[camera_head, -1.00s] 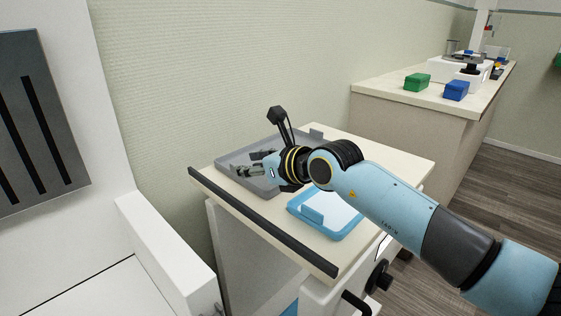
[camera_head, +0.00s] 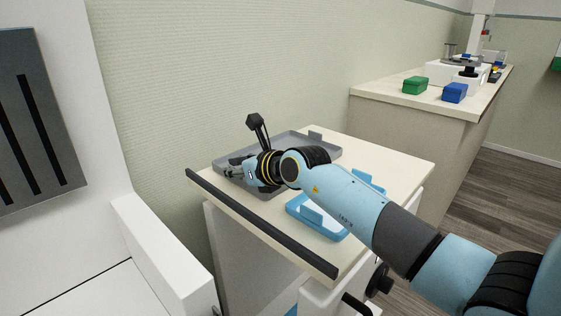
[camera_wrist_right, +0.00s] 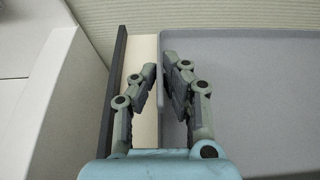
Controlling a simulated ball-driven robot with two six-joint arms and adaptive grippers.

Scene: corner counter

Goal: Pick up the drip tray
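A grey rectangular tray (camera_head: 292,141), which I take to be the drip tray, lies flat on the cream counter top with a raised tab at its far end. My right gripper (camera_head: 228,171) is at its near left end, and my wrist and forearm hide part of it. In the right wrist view, the tray (camera_wrist_right: 255,95) fills the right side. The right gripper (camera_wrist_right: 160,70) has one finger outside the tray's left rim and one inside, with a narrow gap between the fingertips. No firm grip shows. My left gripper is not in view.
A blue-rimmed tray (camera_head: 318,224) lies beside the grey one, partly under my forearm. A dark strip (camera_head: 258,222) edges the counter (camera_head: 395,165). A wall stands close behind. Green (camera_head: 415,86) and blue (camera_head: 454,92) boxes sit on a farther counter.

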